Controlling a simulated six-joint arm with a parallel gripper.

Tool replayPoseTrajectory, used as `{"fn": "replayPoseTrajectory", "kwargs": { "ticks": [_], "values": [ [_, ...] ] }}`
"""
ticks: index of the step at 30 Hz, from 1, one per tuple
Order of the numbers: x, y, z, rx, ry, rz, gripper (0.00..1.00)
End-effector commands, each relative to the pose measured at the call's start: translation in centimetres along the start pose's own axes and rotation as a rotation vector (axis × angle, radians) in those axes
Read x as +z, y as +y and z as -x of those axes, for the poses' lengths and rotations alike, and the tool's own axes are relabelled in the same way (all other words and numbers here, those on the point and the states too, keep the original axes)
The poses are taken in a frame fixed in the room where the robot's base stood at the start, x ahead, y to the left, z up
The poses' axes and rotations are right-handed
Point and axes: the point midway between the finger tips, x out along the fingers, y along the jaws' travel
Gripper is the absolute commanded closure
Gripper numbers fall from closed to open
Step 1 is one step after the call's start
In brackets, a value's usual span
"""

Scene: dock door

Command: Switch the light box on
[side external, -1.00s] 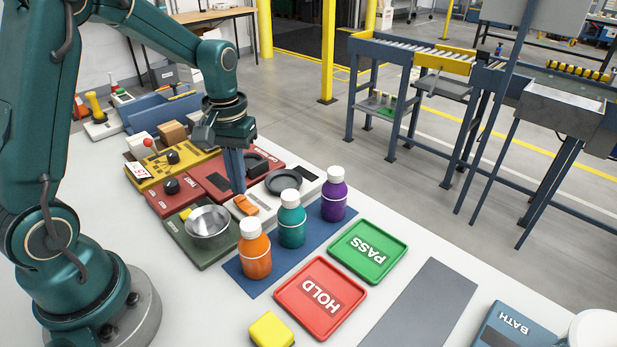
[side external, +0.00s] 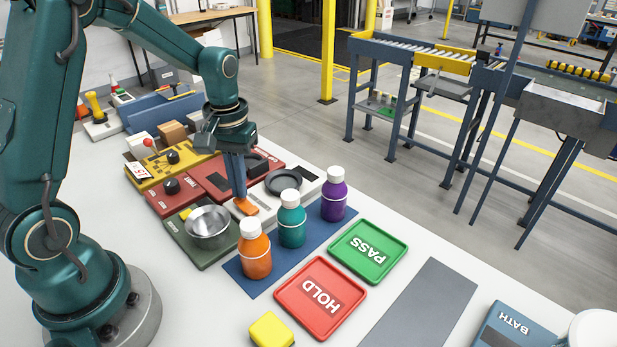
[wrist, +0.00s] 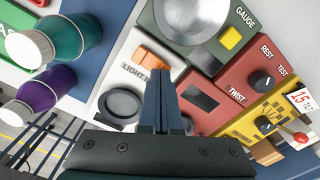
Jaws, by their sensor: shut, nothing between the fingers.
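The light box (side external: 265,213) is a white box with an orange rocker switch (side external: 246,208) and a dark round ring (side external: 283,182) on top. In the wrist view, the box shows its partly hidden "LIGHT" label, the orange switch (wrist: 152,60) and the ring (wrist: 121,105). No glow shows on the box. My gripper (side external: 240,196) is shut and empty, pointing down, with its tips at the orange switch. In the wrist view, the fingertips (wrist: 160,75) overlap the switch's lower edge. I cannot tell whether they touch it, or which way the rocker is tilted.
A green gauge panel (side external: 195,256) with a metal bowl (side external: 208,228) lies beside the box. Red (side external: 172,201) and yellow (side external: 150,176) panels stand behind. Orange (side external: 254,250), teal (side external: 292,220) and purple (side external: 334,195) bottles stand close in front. HOLD and PASS trays lie farther right.

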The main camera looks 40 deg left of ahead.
Motion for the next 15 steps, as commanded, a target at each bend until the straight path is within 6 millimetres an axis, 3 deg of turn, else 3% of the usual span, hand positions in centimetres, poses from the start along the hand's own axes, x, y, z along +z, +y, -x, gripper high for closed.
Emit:
{"fn": "replayPoseTrajectory", "kwargs": {
  "ticks": [15],
  "values": [
    [0.02, 0.0, -0.76, 0.0, -0.001, 0.0, 1.0]
  ]
}}
